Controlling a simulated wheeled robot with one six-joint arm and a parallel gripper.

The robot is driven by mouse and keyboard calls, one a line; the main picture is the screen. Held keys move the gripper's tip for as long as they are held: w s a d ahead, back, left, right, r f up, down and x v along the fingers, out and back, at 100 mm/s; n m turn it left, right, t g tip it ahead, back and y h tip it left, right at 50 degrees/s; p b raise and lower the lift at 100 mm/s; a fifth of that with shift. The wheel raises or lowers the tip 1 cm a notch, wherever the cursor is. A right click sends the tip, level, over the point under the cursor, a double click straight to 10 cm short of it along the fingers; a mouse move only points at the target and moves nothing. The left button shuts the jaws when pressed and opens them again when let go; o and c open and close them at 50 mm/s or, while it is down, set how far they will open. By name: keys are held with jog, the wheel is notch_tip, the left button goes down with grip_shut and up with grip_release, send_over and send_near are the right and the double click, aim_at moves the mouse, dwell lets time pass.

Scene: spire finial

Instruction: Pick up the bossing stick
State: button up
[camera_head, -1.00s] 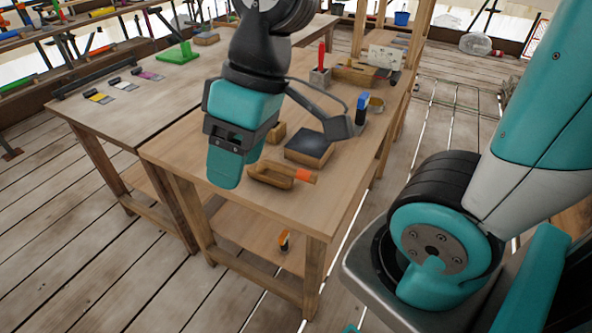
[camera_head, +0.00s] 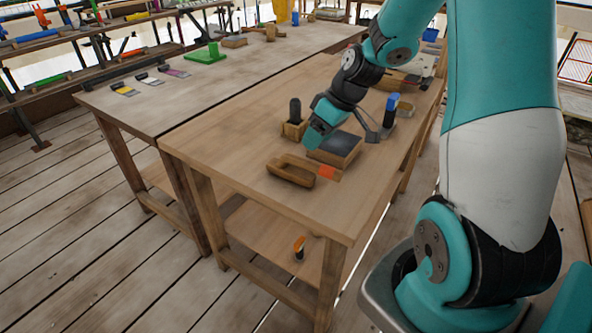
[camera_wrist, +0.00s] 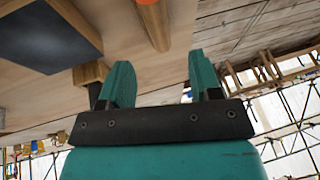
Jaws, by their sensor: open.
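A short wooden stick with an orange end (camera_head: 328,173) lies on the workbench at the right end of a small wooden tray (camera_head: 284,177). It seems to be the bossing stick, though its far part is unclear. In the wrist view a round wooden stick with an orange end (camera_wrist: 158,32) shows at the top, beyond the fingers. My gripper (camera_head: 311,143) is over the bench, behind the tray and beside the dark-topped block. In the wrist view my gripper (camera_wrist: 160,62) has its two teal fingers apart with nothing between them.
A dark-topped wooden block (camera_head: 340,146) and a wooden holder with a black handle (camera_head: 295,125) stand close to my gripper. A blue-topped tool (camera_head: 391,108) is to the right. An orange-and-black item (camera_head: 299,247) lies on the lower shelf. The bench's left part is clear.

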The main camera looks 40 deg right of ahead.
aim_at(302, 163)
jog(key=x, duration=0.9)
jog(key=shift+s+d+f+p, duration=0.1)
jog(key=shift+d+f+p, duration=0.05)
jog(key=shift+p, duration=0.25)
grip_shut()
